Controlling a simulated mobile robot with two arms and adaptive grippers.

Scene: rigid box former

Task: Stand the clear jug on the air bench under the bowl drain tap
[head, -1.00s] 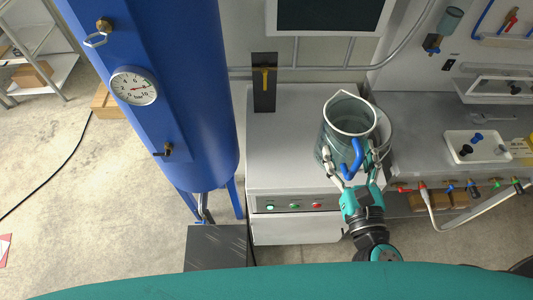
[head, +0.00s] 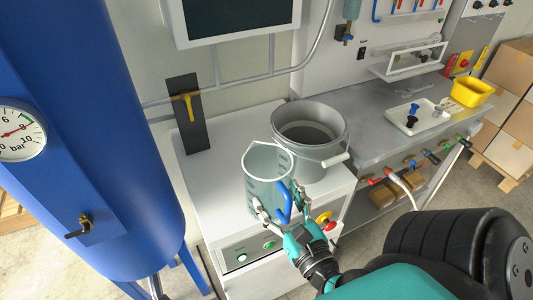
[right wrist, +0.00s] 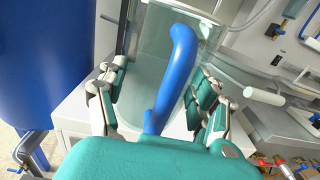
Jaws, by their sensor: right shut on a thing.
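The clear jug (head: 262,168) has a blue handle (head: 285,203) and stands upright, its open top facing up. My right gripper (head: 274,210) has its fingers around the handle side and is shut on the jug. The jug is over the white cabinet, in front and left of a grey bucket; I cannot tell whether its base touches. In the right wrist view the blue handle (right wrist: 172,80) is between the fingers. The air bench (head: 368,135) is grey, to the right. A small bowl (head: 352,8) on the wall panel has a tap (head: 345,33) below it. My left gripper is not in view.
The grey bucket (head: 325,155) stands on the white cabinet (head: 215,200), between jug and bench. A white tray (head: 400,128) with knobs and a yellow bin (head: 472,92) occupy the bench. Its near left top looks clear. A blue tank (head: 100,130) stands left.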

